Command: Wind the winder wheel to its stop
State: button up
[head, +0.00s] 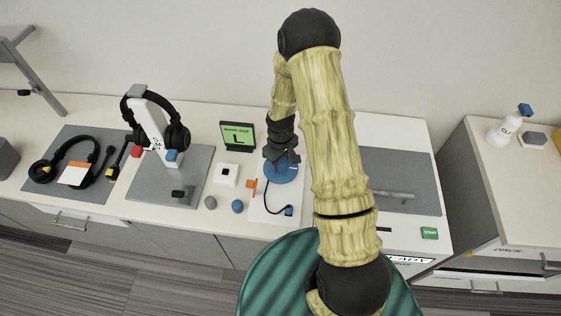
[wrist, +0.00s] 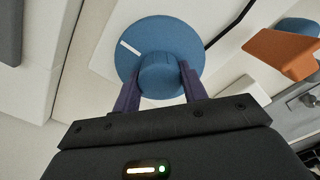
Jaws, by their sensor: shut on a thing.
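The blue winder wheel (head: 281,171) is on a white base plate (head: 262,207) in the middle of the bench in the head view. In the wrist view the wheel (wrist: 130,60) is a round blue disc with a raised knob (wrist: 160,75) and a white mark (wrist: 130,48) near its upper left rim. My gripper (wrist: 160,88) is shut on the knob, one purple finger on each side. In the head view my gripper (head: 282,160) covers part of the wheel. A black cord runs from the wheel to a small blue-tipped plug (head: 288,211).
An orange piece (head: 251,186) stands close beside the wheel. A green-screened sign (head: 237,136) stands behind left. A headset stand (head: 155,135) with headphones is further left. A grey panel (head: 410,175) with a handle is on the right. Round grey and blue knobs (head: 237,206) sit at the front.

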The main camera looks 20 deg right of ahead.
jog(key=shift+w, duration=0.15)
jog(key=o, duration=1)
jog(key=shift+c, duration=0.2)
notch_tip(320, 180, up, 18)
jog(key=b, duration=0.1)
jog(key=shift+f+b, duration=0.25)
jog(key=shift+b, duration=0.15)
